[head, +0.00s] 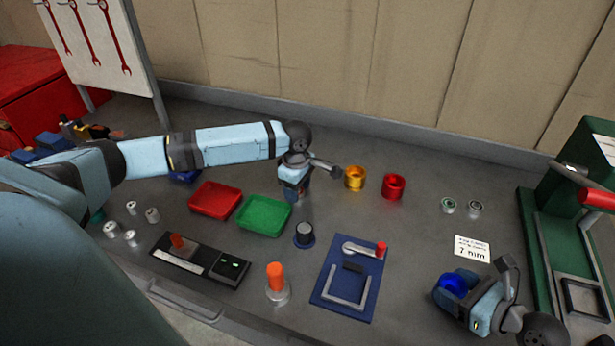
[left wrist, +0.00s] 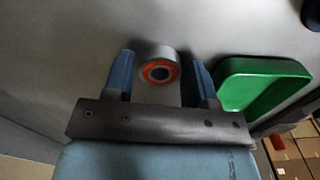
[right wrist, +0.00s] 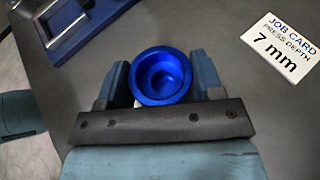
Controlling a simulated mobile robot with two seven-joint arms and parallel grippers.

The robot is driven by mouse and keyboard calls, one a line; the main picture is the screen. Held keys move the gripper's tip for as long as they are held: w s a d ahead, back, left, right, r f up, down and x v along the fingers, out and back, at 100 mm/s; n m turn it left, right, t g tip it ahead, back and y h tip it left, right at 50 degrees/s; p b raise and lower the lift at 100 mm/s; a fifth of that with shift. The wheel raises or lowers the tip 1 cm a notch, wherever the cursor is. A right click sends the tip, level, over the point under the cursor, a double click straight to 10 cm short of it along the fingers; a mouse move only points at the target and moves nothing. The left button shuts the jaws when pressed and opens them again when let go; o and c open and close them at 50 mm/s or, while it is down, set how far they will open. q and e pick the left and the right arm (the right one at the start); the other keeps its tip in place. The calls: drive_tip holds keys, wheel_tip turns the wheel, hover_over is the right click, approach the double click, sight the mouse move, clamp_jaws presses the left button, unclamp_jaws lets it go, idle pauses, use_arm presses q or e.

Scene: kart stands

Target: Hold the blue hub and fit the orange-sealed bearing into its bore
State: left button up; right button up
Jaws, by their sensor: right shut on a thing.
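The blue hub (head: 453,283) is at the lower right of the head view. My right gripper (head: 462,298) is shut on it. In the right wrist view the hub (right wrist: 161,76) sits between the fingers, its open bore facing the camera. The orange-sealed bearing (left wrist: 160,60) shows in the left wrist view as a pale ring with an orange seal and dark centre. My left gripper (head: 298,194) is over the table behind the green tray, its open fingers on either side of the bearing, with narrow gaps. The bearing is hidden in the head view.
A red tray (head: 215,200) and a green tray (head: 264,215) lie beside my left gripper. A gold cup (head: 355,178) and red cup (head: 393,187) stand to its right. Two other bearings (head: 448,205), a job card (head: 472,246) and a green press (head: 535,240) are further right.

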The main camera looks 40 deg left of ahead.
use_arm(q)
drive_tip(key=c, duration=0.7)
drive_tip(key=shift+o, duration=0.2)
drive_tip(key=shift+r, duration=0.1)
wheel_tip(320, 180, up, 10)
